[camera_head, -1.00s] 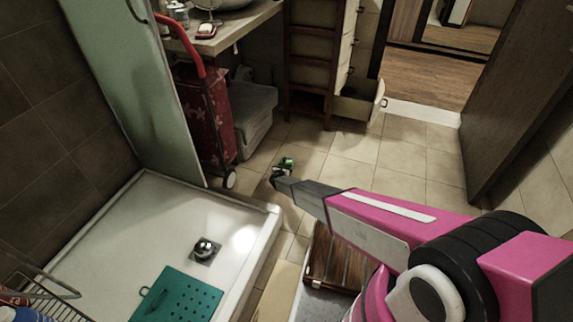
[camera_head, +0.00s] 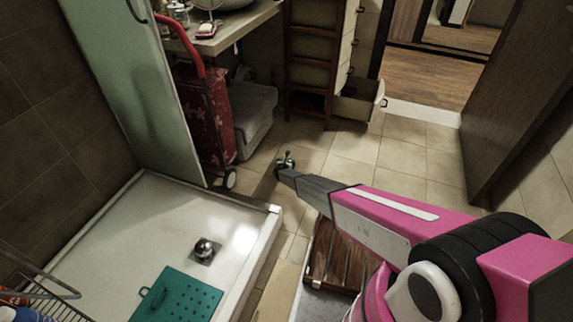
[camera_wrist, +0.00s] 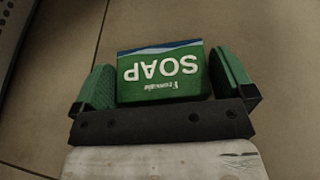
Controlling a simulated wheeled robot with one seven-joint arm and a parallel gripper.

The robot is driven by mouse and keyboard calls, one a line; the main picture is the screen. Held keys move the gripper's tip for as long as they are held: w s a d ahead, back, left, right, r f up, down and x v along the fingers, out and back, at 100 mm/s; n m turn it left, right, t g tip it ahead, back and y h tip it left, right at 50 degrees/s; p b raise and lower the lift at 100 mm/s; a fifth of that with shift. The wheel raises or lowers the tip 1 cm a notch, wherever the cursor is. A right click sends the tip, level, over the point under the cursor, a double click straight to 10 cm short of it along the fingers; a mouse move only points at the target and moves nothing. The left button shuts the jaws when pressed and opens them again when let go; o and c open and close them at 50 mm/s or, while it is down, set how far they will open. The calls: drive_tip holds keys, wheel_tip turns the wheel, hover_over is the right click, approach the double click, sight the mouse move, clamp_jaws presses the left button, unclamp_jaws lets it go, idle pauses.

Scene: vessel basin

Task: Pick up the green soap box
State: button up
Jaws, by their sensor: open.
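The green soap box (camera_wrist: 163,78) lies on the tiled floor in the wrist view, with white "SOAP" lettering upside down and a blue and white band at its far edge. My gripper (camera_wrist: 162,60) is open, with one green-padded finger on each side of the box. The left finger is close to the box and the right one is about level with its right edge. Whether either touches it, I cannot tell. In the head view my gripper (camera_head: 284,166) is low over the floor, and the box is mostly hidden or too small to make out there.
A white shower tray (camera_head: 262,225) with a teal perforated mat (camera_head: 178,300) is at the left. A red trolley bag (camera_head: 208,120) stands behind it. A wooden slatted mat (camera_head: 335,262) lies below my arm. An open drawer (camera_head: 358,104) juts out at the back. Floor tiles to the right are clear.

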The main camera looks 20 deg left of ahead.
drive_tip(key=shift+w, duration=0.1)
drive_tip(key=c, duration=0.7)
drive_tip(key=shift+o, duration=0.2)
drive_tip(key=shift+r, duration=0.15)
